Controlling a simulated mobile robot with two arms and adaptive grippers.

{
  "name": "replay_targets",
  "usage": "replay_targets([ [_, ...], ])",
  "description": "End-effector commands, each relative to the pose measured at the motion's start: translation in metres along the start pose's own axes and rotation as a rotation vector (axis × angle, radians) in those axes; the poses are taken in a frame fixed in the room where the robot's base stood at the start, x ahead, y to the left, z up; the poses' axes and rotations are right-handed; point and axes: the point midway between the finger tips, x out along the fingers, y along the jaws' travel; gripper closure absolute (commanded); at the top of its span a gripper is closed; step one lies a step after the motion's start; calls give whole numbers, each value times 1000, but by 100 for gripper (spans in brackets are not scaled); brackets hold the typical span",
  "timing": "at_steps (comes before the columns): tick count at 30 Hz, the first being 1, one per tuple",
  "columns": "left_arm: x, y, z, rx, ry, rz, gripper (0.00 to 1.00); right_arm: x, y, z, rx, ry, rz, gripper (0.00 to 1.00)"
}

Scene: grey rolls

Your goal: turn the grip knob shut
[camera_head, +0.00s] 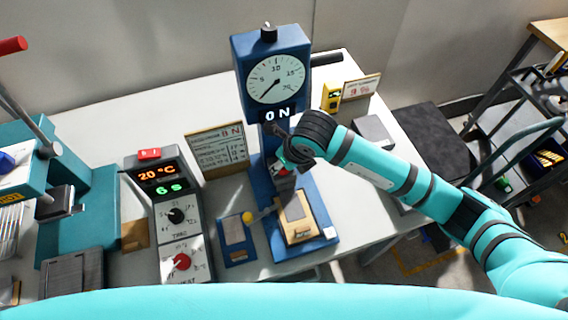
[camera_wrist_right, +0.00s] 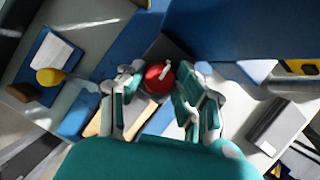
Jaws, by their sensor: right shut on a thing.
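The grip knob (camera_wrist_right: 159,77) is a red round knob, seen between my right gripper's fingers in the right wrist view. My right gripper (camera_head: 284,168) reaches down in front of the stand's column and is shut on the knob, one finger on each side. In the head view the gripper and wrist hide most of the knob. A tan block (camera_head: 296,218) is on the stand's base below. My left gripper is not in view.
A grey controller (camera_head: 172,215) with red and green readouts stands left of the stand. A teal lever press (camera_head: 85,215) is at far left. A sign (camera_head: 216,150) and yellow meter (camera_head: 332,97) stand behind.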

Motion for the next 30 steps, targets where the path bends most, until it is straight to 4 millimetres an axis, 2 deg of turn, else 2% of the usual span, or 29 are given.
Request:
replay_targets([
  [12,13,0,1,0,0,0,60,0,1,0,175,1,-73,98],
  [29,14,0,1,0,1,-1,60,0,0,0,199,1,-83,98],
  [30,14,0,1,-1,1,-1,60,0,0,0,199,1,-83,61],
])
